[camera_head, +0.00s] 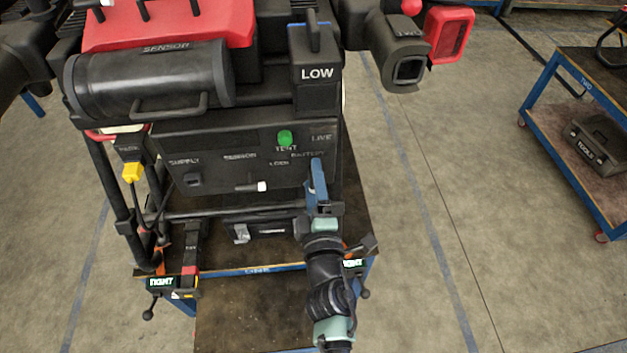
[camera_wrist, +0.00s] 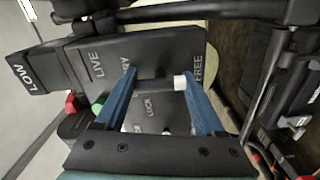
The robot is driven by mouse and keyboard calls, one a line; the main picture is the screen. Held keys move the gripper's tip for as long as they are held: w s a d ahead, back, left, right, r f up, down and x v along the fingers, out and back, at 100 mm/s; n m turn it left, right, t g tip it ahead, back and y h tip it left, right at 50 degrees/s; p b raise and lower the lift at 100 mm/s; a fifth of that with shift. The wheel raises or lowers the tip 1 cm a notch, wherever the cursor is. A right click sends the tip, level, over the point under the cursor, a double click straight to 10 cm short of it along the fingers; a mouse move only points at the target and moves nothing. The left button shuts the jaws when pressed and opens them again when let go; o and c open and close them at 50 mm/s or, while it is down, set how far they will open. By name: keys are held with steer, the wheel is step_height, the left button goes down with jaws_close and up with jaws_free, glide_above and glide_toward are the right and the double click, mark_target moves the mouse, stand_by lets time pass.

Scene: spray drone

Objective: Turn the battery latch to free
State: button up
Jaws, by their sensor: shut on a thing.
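The battery latch (camera_wrist: 158,85) is a short dark bar with a white tip. It lies between my two fingertips in the wrist view, on the dark control panel (camera_head: 220,140). Its white tip points towards the word FREE; the word LOCK is to one side of the bar. My gripper (camera_head: 317,176) has blue fingers and is at the panel's lower right in the head view, hiding the latch there. The wrist view shows my gripper (camera_wrist: 160,82) with one finger at the white tip and the other near the bar's opposite end, shut on the latch.
A similar white-tipped lever (camera_head: 250,186) sits left of my gripper under the SENSOR label. A green button (camera_head: 285,138) is above. A black LOW block (camera_head: 316,75) stands on top. A second cart (camera_head: 570,130) is at right, with clear floor between.

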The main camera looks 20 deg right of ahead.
stand_by(0.5)
steer(key=o, duration=1.4)
steer(key=shift+c, duration=0.2)
steer(key=b+v, duration=0.4)
steer(key=v, duration=0.9)
